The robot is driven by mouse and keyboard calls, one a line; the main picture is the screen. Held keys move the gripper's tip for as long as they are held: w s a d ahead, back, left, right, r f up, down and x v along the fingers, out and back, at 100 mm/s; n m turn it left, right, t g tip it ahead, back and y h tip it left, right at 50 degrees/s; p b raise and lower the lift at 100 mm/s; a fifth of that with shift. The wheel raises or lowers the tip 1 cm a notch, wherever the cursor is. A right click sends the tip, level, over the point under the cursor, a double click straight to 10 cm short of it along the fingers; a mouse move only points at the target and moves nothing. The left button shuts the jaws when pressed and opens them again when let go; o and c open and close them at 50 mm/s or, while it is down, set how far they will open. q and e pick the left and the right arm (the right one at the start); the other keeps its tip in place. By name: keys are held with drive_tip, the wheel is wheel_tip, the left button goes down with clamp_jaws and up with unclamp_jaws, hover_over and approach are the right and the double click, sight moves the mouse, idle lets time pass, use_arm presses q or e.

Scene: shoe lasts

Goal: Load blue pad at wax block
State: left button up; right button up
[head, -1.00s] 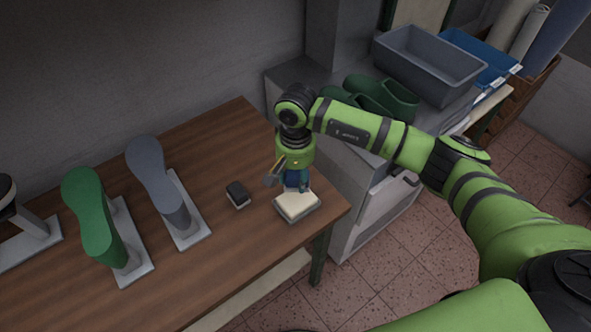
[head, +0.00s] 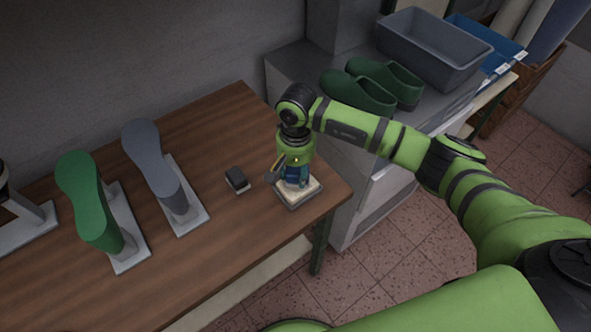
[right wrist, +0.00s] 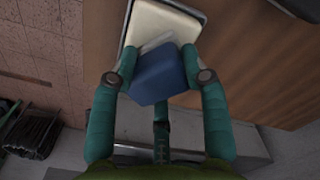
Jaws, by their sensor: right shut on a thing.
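My right gripper (head: 297,182) points down over the wax block at the table's right end. It is shut on the blue pad, which shows clearly between the teal fingers in the right wrist view (right wrist: 160,80). The pad has a pale face on the side toward the wax. The cream wax block (head: 312,187) sits in a shallow grey tray (head: 300,204); it also shows in the right wrist view (right wrist: 160,25). The pad is right at the wax surface; I cannot tell whether they touch. The gripper hides part of the block. My left gripper is out of view.
A dark pad with a pale underside (head: 237,179) lies left of the tray. A grey shoe last (head: 155,165) and a green one (head: 88,200) stand on stands farther left. Green clogs (head: 370,88) and a grey bin (head: 432,50) are on the cabinet right of the table.

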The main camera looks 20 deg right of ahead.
sight(296, 171)
drive_tip(key=shift+f+b, duration=0.5)
drive_tip(key=shift+b, duration=0.15)
idle(0.6)
drive_tip(key=shift+s+f+b, duration=0.25)
drive_tip(key=shift+b, duration=0.15)
idle(1.9)
drive_tip(key=shift+w+r+p, duration=0.2)
drive_tip(key=shift+r+p, duration=0.35)
drive_tip(key=shift+r, duration=0.65)
drive_tip(key=shift+r+p, duration=0.85)
drive_tip(key=shift+r, duration=1.65)
drive_tip(key=shift+r, duration=0.1)
